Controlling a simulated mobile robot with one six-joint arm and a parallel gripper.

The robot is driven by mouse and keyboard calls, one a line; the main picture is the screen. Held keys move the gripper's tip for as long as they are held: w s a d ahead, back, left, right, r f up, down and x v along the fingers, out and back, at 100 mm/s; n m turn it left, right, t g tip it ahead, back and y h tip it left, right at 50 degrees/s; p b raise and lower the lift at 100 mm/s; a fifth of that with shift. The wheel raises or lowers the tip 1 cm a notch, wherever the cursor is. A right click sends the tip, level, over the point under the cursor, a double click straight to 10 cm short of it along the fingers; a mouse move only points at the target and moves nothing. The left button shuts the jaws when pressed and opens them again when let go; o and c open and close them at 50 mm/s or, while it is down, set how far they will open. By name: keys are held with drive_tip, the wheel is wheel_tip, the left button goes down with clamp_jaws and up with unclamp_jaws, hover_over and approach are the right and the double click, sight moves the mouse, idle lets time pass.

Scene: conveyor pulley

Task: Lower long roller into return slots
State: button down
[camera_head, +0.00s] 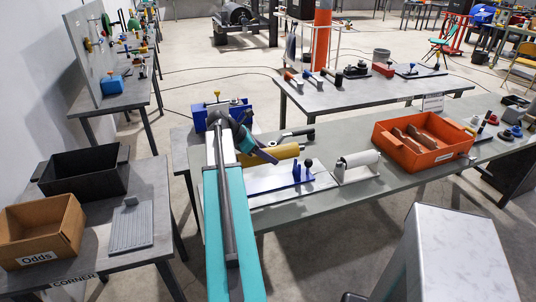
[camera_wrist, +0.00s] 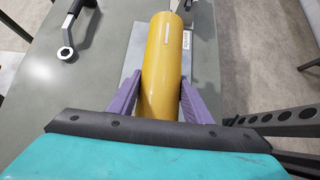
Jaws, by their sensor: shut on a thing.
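A long yellow roller (camera_wrist: 163,65) is between the two purple fingers of my gripper (camera_wrist: 160,98) in the wrist view, and the gripper is shut on it. The roller also shows in the head view (camera_head: 270,154), lying roughly level over a silver base plate (camera_head: 262,194). A blue upright with a dark knob (camera_head: 301,170) stands on that plate. The plate shows beside the roller in the wrist view (camera_wrist: 133,45). I cannot make out the return slots, or whether the roller touches anything under it. My arm hides part of the plate in the head view.
A light grey roller (camera_head: 358,164) sits on a stand to the right. An orange bin (camera_head: 422,158) is further right on the same bench. A dark wrench-like tool (camera_wrist: 72,28) lies left of the roller in the wrist view.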

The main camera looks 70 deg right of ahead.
sight(273, 148)
drive_tip(key=shift+r, duration=0.4)
wheel_tip(273, 148, up, 4)
drive_tip(key=p, duration=0.8)
drive_tip(key=shift+f+p, duration=0.1)
drive_tip(key=shift+p, duration=0.3)
drive_tip(key=shift+f, duration=0.1)
drive_tip(key=shift+s+f+b, duration=0.1)
drive_tip(key=shift+f+b, duration=0.75)
drive_tip(key=shift+f, duration=2.45)
drive_tip(key=shift+f, duration=0.25)
drive_tip(key=shift+f, duration=1.05)
idle(1.5)
